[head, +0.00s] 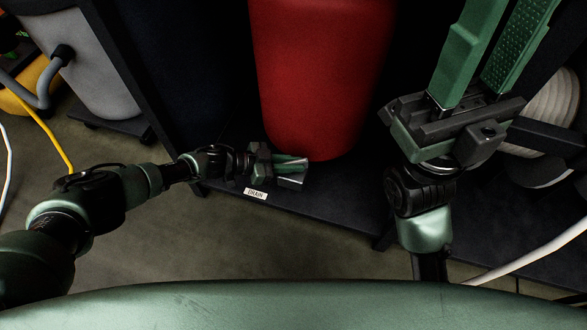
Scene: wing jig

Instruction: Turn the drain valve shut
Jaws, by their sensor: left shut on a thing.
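The drain valve itself is not clear to see; a small white label reading "DRAIN" (256,194) sits on the front edge of a dark shelf. My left gripper (293,171) is just above and right of the label, at the foot of a red tank (318,75). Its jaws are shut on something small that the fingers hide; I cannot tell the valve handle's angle. My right gripper (490,62) is raised at the upper right, close to the camera, its two green fingers apart with nothing between them.
The dark shelf (335,205) carries the red tank between dark upright panels. A grey bin with a hose (92,75) stands at the upper left, with a yellow cable (50,138) near it. A white coiled hose (553,105) is at the right. The floor (240,240) in front is clear.

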